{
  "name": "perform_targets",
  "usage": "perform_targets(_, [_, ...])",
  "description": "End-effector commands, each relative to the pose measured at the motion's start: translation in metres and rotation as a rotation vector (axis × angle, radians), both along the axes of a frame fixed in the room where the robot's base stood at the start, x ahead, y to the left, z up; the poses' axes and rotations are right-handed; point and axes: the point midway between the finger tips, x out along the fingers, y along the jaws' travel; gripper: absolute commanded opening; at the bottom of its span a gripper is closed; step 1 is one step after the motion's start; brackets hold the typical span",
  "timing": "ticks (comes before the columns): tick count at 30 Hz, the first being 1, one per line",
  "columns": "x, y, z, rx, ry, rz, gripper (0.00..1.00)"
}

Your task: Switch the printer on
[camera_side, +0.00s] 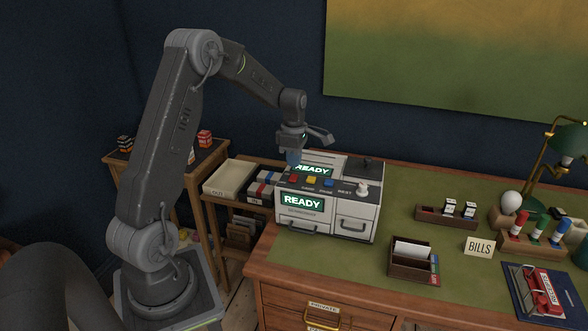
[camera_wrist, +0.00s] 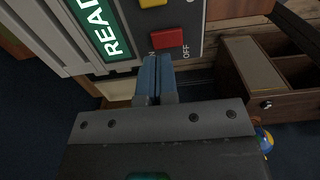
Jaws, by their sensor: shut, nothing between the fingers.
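The printer (camera_side: 357,211) is a light grey machine on the desk's left end, with green READY displays (camera_side: 302,203) on its front and top. Its dark top panel carries a red switch (camera_side: 293,180), a yellow button (camera_side: 311,180), a blue button (camera_side: 330,183) and a pale knob (camera_side: 362,188). In the wrist view the red switch (camera_wrist: 168,39) sits beside ON and OFF lettering, with the yellow button (camera_wrist: 152,3) above it. My gripper (camera_side: 292,160) is shut and empty, above the panel's left end. Its blue fingertips (camera_wrist: 157,62) appear just below the red switch; contact is unclear.
A cream tray (camera_side: 229,178) and dark boxes stand on a low shelf left of the printer. A card holder (camera_side: 412,262), a BILLS sign (camera_side: 479,246), a stamp rack (camera_side: 446,215) and a green lamp (camera_side: 565,140) stand to the right. Open green desktop lies between.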

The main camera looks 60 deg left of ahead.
Motion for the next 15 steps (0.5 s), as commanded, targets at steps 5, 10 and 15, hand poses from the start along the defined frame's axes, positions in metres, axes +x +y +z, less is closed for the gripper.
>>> perform_targets(5, [0.0, 0.0, -0.024, -0.001, 0.001, 0.0, 0.0])
perform_targets(10, [0.0, 0.0, -0.033, 0.0, 0.0, 0.0, 0.0])
perform_targets(15, [0.0, 0.0, -0.034, 0.001, -0.001, 0.0, 0.0])
